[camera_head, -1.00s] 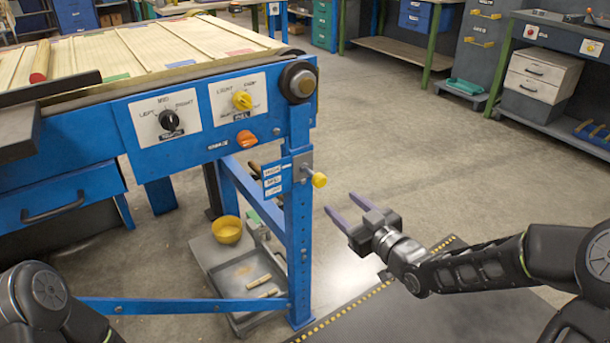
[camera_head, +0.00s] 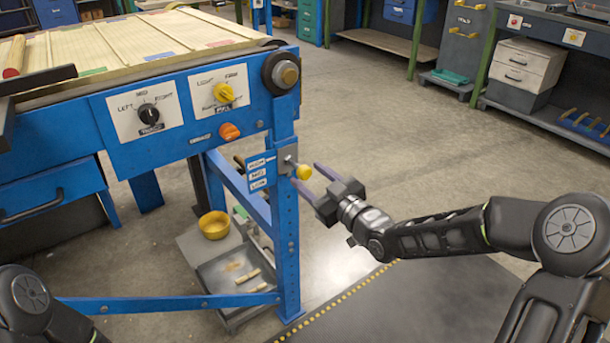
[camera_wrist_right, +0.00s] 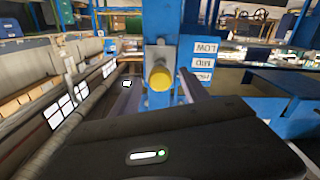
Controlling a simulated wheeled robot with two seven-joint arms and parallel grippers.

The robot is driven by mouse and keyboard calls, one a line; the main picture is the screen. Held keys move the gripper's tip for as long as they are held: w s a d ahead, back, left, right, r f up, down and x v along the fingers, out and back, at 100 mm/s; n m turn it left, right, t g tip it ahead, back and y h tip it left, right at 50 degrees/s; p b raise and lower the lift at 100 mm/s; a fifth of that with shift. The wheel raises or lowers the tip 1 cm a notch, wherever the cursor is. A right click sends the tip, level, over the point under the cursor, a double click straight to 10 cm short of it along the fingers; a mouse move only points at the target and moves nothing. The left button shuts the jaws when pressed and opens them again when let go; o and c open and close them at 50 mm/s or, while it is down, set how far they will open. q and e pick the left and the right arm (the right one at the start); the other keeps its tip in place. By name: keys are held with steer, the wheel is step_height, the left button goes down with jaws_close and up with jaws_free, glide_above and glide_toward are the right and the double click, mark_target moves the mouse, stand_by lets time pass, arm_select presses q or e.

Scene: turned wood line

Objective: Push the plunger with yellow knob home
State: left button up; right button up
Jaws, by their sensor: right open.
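The plunger's yellow knob (camera_head: 303,172) sticks out on a short rod from a grey bracket (camera_head: 287,157) on the blue leg of the workbench. It also shows in the right wrist view (camera_wrist_right: 160,76), near the middle, with the bracket behind it. A label reading HIGH, MID and LOW (camera_head: 261,171) is beside the bracket. My right gripper (camera_head: 305,173) is open, with its purple fingers pointing at the leg. In the wrist view the fingers lie on either side of the knob. I cannot tell whether anything touches it. My left gripper is out of view.
Above the plunger, the blue bench front carries a black dial (camera_head: 149,114), a yellow dial (camera_head: 224,93) and an orange knob (camera_head: 229,131). A yellow bowl (camera_head: 214,225) and a grey tray (camera_head: 243,264) are below. The floor to the right is open.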

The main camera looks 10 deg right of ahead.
steer(key=shift+x, duration=1.25)
jaws_close()
stand_by(0.5)
